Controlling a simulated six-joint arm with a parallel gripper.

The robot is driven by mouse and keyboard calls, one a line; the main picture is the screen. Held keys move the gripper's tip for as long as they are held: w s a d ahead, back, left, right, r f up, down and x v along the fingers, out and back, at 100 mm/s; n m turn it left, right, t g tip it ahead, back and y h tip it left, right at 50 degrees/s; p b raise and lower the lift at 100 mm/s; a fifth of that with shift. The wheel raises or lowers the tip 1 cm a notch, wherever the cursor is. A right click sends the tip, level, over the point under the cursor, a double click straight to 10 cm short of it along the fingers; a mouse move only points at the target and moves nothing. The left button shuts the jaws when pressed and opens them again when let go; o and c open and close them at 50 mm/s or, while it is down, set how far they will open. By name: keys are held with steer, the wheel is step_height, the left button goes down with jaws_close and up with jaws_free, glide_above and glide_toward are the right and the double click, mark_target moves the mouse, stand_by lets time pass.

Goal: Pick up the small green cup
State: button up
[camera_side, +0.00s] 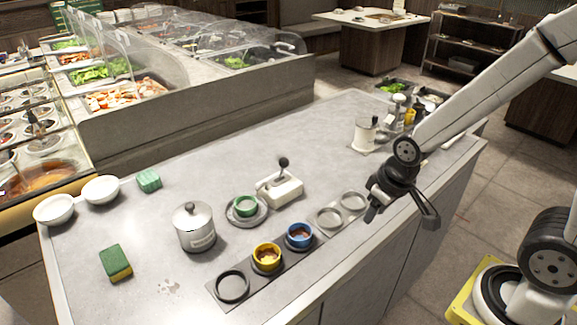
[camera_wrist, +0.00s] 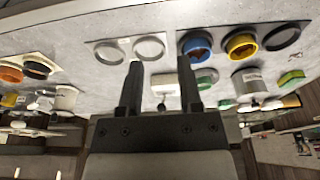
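The small green cup (camera_side: 245,204) stands upright on a round grey dish (camera_side: 262,214) on the counter, between a lidded metal pot and a white lever device. In the wrist view the green cup (camera_wrist: 204,85) shows just right of the right finger, which appears to hide part of it. My gripper (camera_side: 402,214) hangs over the right part of the counter, well to the right of the cup. Its fingers are apart with nothing held between them in the wrist view (camera_wrist: 160,78).
A strip holds a yellow cup (camera_side: 266,256), a blue cup (camera_side: 299,235) and empty rings (camera_side: 329,217). The metal pot (camera_side: 196,230) and lever device (camera_side: 281,189) flank the green cup. A sponge (camera_side: 115,262) and white bowls (camera_side: 54,210) lie left.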

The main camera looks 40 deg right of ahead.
steer(key=o, duration=0.6)
steer(key=m+y, duration=0.4)
steer(key=m, duration=2.2)
glide_above(256, 207)
steer(key=d, duration=0.1)
steer(key=shift+w+d+f, duration=0.1)
steer(key=shift+f, duration=2.75)
steer(key=shift+f, duration=0.1)
steer(key=shift+x, duration=1.2)
